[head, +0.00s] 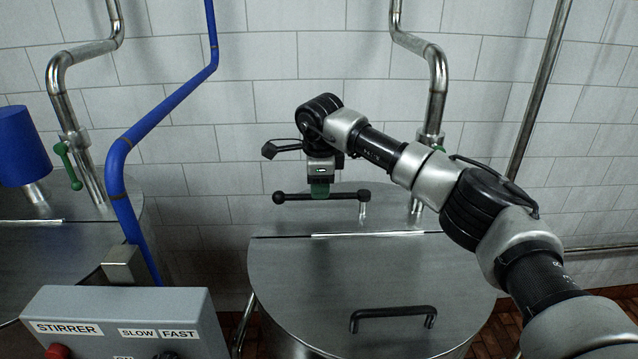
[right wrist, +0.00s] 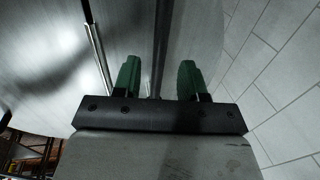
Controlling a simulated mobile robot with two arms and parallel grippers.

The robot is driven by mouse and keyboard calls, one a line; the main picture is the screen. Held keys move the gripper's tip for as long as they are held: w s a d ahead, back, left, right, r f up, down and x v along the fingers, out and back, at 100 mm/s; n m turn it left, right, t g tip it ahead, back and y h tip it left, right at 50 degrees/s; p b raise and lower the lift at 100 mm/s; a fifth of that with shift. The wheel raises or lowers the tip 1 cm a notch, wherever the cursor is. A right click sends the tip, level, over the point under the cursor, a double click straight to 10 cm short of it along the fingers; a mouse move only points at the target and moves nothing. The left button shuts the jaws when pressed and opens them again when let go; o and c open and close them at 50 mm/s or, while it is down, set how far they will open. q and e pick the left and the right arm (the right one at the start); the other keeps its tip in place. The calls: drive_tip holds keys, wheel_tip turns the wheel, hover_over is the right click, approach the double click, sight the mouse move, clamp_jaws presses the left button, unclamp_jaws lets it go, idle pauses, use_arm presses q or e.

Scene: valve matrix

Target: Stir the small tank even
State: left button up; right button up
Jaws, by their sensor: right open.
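A round steel tank (head: 300,275) with a flat lid stands in the middle of the head view. A black crank bar (head: 345,195) with a ball knob (head: 279,198) at its left end lies level above the back of the lid, and a short steel post shows under its right end. My right gripper (head: 320,189) points down at the middle of the bar. In the right wrist view its green fingers (right wrist: 158,78) are open, with a dark bar (right wrist: 161,40) showing between them. I cannot tell whether they touch it. My left gripper is not in view.
A grey control box (head: 130,308) labelled STIRRER, SLOW and FAST stands at the front left. A second tank (head: 40,245) with a blue motor (head: 22,146) is at the far left. The middle lid has a black handle (head: 393,313). Steel pipes and a blue pipe (head: 150,122) rise along the tiled wall.

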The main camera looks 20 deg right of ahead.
wheel_tip(320, 180, down, 2)
drive_tip(key=shift+w+f+p, duration=0.1)
drive_tip(key=shift+w+p, duration=0.05)
drive_tip(key=shift+p, duration=0.15)
drive_tip(key=shift+f, duration=0.1)
drive_tip(key=shift+c, duration=0.7)
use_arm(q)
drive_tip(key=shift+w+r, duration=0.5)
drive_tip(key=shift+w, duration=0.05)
use_arm(e)
clamp_jaws()
